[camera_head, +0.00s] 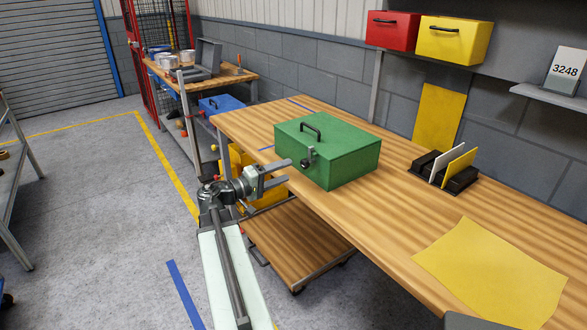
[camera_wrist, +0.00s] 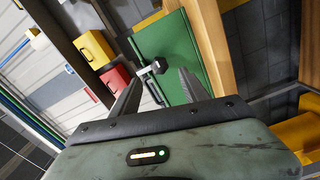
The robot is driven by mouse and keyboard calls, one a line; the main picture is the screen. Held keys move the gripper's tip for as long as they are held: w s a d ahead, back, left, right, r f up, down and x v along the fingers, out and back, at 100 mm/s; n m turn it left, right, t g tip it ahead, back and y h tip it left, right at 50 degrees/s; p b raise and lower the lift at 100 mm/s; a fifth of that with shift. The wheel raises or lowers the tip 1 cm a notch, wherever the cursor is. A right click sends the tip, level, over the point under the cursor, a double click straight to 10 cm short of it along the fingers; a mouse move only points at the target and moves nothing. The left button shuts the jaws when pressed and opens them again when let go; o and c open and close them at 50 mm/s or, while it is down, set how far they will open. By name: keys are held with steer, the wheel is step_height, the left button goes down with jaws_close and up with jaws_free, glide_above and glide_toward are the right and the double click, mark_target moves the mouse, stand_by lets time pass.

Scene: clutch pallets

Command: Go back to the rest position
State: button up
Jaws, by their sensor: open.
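My gripper (camera_head: 287,172) is open, with its two fingers apart and pointing at the front of a green metal box (camera_head: 345,163). The box stands on the wooden workbench (camera_head: 390,225), near its front edge, with its lid shut and a dark handle (camera_head: 311,130) on top. A small latch or knob (camera_head: 307,154) sits on its front face, close to the fingertips. In the wrist view the fingers (camera_wrist: 158,88) are spread with the green box (camera_wrist: 165,40) and the knob (camera_wrist: 153,68) beyond them. I cannot tell whether a finger touches the knob.
A wooden lower shelf or cart (camera_head: 295,240) lies below the bench. A yellow sheet (camera_head: 490,270) and a black holder with cards (camera_head: 445,176) are on the bench. A red bin (camera_head: 390,32) and a yellow bin (camera_head: 453,40) are above.

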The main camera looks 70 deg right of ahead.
steer(key=shift+w+a, duration=0.3)
steer(key=shift+a, duration=0.1)
